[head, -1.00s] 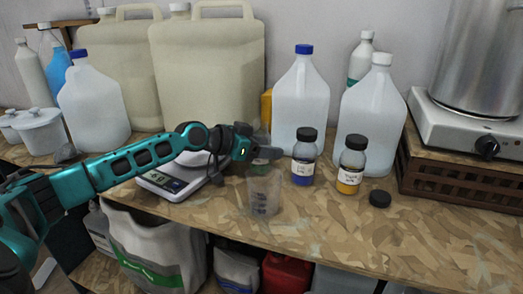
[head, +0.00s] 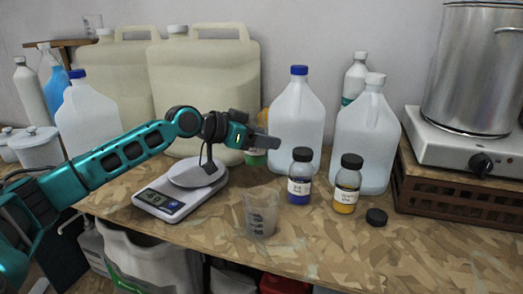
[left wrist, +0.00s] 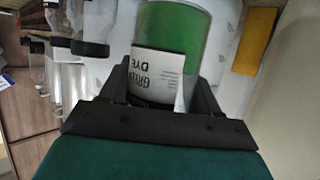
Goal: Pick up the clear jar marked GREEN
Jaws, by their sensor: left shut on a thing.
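The clear jar marked GREEN (left wrist: 180,28) shows in the left wrist view with green contents and a white label reading "GREEN DYE". My left gripper (left wrist: 158,95) is shut on it, with one dark finger on each side of the label. In the head view my left gripper (head: 262,140) is above the table, behind the clear beaker. A green part of the jar (head: 256,158) shows just under the fingers; the rest is hidden behind the gripper. My right gripper is not in view.
A clear beaker (head: 261,212) and a digital scale (head: 160,204) stand in front. White jugs (head: 297,115) stand close behind. The front right table is clear.

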